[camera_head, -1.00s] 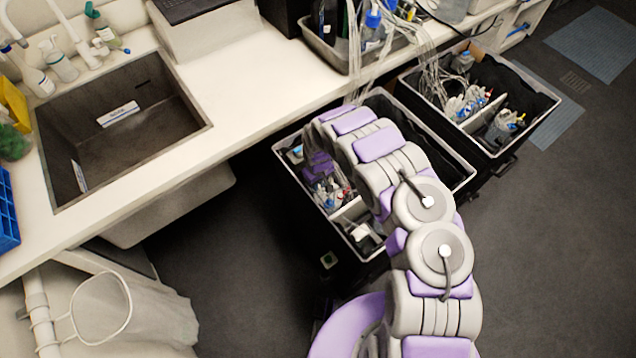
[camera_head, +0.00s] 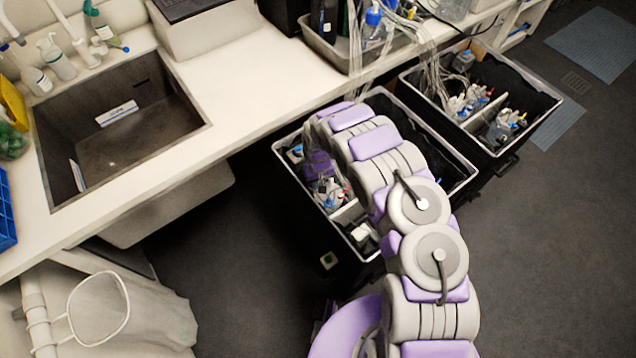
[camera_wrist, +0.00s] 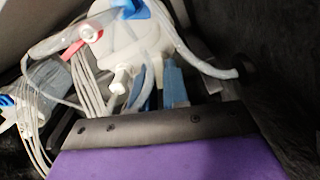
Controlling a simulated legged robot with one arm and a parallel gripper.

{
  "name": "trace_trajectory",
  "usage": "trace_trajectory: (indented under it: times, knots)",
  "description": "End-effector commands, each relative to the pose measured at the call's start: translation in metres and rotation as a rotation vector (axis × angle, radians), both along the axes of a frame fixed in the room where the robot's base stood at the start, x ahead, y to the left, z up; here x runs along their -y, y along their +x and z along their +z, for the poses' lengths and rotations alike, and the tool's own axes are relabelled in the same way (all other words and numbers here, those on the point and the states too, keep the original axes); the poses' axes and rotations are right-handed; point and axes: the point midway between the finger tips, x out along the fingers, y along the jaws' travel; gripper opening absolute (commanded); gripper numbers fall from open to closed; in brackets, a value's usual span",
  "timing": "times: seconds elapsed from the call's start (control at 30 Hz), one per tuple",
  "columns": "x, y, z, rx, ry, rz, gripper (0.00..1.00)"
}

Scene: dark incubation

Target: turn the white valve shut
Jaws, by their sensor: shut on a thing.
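My gripper (camera_wrist: 152,88) reaches down into the near black bin (camera_head: 370,257), with its purple body and dark front plate low in the wrist view. Blue, finger-like parts stand just beyond the plate. The gripper is shut on a small white valve (camera_wrist: 120,79) beside a pale bottle (camera_wrist: 128,42) with a blue top; the exact contact is partly hidden. In the head view my purple wrist (camera_head: 318,163) is inside the bin's left part, and the valve cannot be made out there.
Clear tubes (camera_wrist: 92,88) run close around the gripper. A white connector with a red piece (camera_wrist: 88,33) lies at upper left. A second black bin (camera_head: 540,117) stands to the right. The counter with the sink (camera_head: 120,125) borders the left; dark floor is free at right.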

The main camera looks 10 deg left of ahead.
Motion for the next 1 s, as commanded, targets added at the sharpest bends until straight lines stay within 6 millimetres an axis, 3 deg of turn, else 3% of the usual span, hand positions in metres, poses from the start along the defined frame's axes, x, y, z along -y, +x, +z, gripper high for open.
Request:
trace_trajectory:
  times: [0.1, 0.13, 0.4, 0.73, 1.0]
  knots:
    - [0.0, 0.0, 0.0, 0.001, 0.001, 0.001, 0.0]
    - [0.0, 0.0, 0.0, 0.001, 0.001, 0.002, 0.16]
    - [0.0, 0.0, 0.0, 0.0, 0.0, 0.002, 0.41]
    - [0.0, 0.001, 0.005, 0.001, 0.0, 0.003, 0.41]
    - [0.0, 0.001, 0.05, 0.003, -0.001, 0.003, 0.41]
